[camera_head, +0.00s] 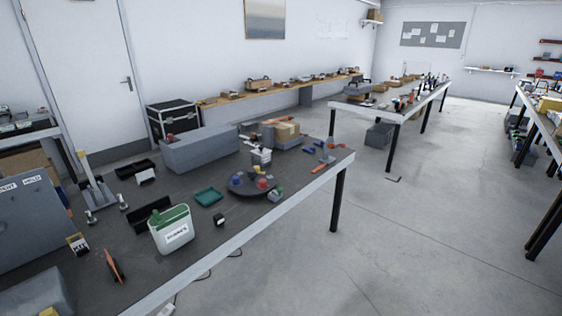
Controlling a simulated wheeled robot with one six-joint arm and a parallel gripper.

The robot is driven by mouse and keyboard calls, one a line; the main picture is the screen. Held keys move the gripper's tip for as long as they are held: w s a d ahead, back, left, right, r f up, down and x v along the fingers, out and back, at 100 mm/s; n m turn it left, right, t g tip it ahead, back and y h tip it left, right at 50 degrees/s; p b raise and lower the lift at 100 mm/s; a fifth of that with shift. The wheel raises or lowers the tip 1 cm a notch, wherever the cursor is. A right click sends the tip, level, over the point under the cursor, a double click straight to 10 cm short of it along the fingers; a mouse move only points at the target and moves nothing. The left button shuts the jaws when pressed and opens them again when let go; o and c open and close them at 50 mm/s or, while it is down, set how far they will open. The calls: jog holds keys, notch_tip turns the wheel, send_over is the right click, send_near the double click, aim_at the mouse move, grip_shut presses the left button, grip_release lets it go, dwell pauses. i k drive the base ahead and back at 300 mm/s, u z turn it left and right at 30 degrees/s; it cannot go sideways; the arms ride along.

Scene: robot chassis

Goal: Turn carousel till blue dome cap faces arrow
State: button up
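The carousel (244,192) is a dark round disc on the near table, close to its right front edge. A small blue rounded piece, apparently the blue dome cap (236,181), sits on its left side. A red piece (262,183) sits on its right side, and something small sits between them. A grey-green piece (275,195) is at its right front rim; I cannot tell if it is on the disc. The arrow cannot be made out at this size. My gripper is not in view.
A green tray (209,197) and a small black block (220,220) lie left of the carousel. A white bin with a green rim (172,232) stands further left. A grey box (199,149) and a grey-white device (261,156) stand behind. Floor right of the table is clear.

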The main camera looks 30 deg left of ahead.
aim_at(248, 186)
jog(key=u, duration=0.2)
jog(key=i, duration=1.85)
jog(key=u, duration=1.15)
jog(key=i, duration=0.9)
jog(key=u, duration=1.65)
jog(key=i, duration=0.7)
jog(key=u, duration=0.5)
